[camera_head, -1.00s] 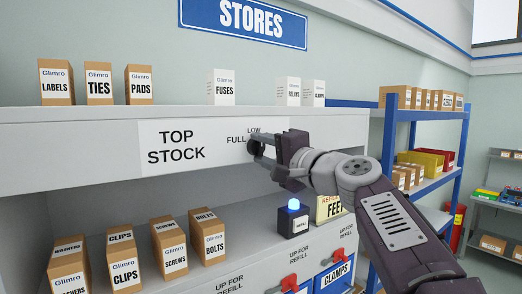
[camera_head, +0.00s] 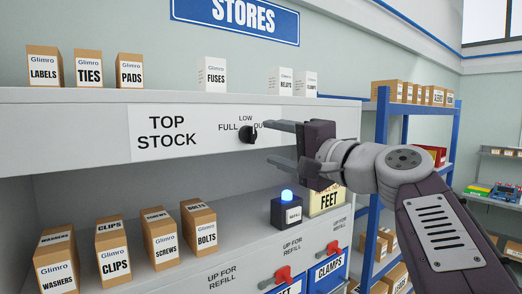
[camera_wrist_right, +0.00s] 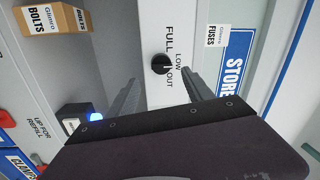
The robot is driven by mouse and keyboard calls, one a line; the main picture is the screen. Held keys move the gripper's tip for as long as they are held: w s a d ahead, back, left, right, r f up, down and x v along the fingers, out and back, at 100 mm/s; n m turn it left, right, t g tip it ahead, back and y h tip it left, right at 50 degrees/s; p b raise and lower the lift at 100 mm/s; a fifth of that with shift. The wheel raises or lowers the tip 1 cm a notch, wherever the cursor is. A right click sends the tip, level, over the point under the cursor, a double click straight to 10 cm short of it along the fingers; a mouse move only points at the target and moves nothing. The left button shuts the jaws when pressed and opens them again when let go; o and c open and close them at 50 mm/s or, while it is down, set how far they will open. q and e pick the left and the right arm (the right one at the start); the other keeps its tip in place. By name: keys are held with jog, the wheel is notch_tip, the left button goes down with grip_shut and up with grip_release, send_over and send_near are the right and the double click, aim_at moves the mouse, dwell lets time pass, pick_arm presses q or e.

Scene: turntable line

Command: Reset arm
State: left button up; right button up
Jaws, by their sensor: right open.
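My right gripper (camera_head: 268,142) is open and empty, its two fingers apart and pointing left along the front of the shelf. In the right wrist view, the same gripper (camera_wrist_right: 158,95) shows a finger on each side of the picture with nothing between their tips. A black rotary knob (camera_head: 248,134) sits on the white TOP STOCK panel (camera_head: 167,142) among the words FULL, LOW and OUT. It also shows in the wrist view as a knob (camera_wrist_right: 160,64) beyond the fingers, apart from them. I cannot tell surely which word it points to. My left gripper is not in view.
Small boxes stand on the upper shelf, such as FUSES (camera_head: 211,77), and lower, such as BOLTS (camera_head: 199,228). A dark box with a lit blue lamp (camera_head: 287,209) stands below my gripper, near the FEET box (camera_head: 329,202). A blue rack (camera_head: 381,150) stands behind my arm.

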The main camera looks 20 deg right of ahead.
jog(key=shift+v, duration=0.9)
jog(key=shift+d, duration=0.1)
jog(key=w+a+f+n+g, duration=0.1)
jog(key=a+f+g, duration=0.2)
jog(key=f, duration=0.8)
jog(key=w+a+f+g, duration=0.1)
jog(key=a+f+g, duration=0.2)
jog(key=f, duration=0.8)
jog(key=w+a+f+n+g, duration=0.1)
jog(key=w+a+f+g, duration=0.15)
jog(key=f, duration=0.85)
jog(key=s+d+f+n+g+h, duration=0.2)
jog(key=s+f, duration=0.4)
jog(key=f, duration=0.3)
jog(key=s+d+f+n+g+h, duration=0.2)
jog(key=s+d+f+n+g, duration=0.1)
jog(key=s+f, duration=0.4)
jog(key=s+d+f+n+g+h, duration=0.2)
jog(key=s+f, duration=0.5)
jog(key=f, duration=0.4)
jog(key=shift+s+d+n+g+h, duration=0.3)
jog(key=shift+n+g, duration=0.15)
jog(key=shift+n, duration=0.65)
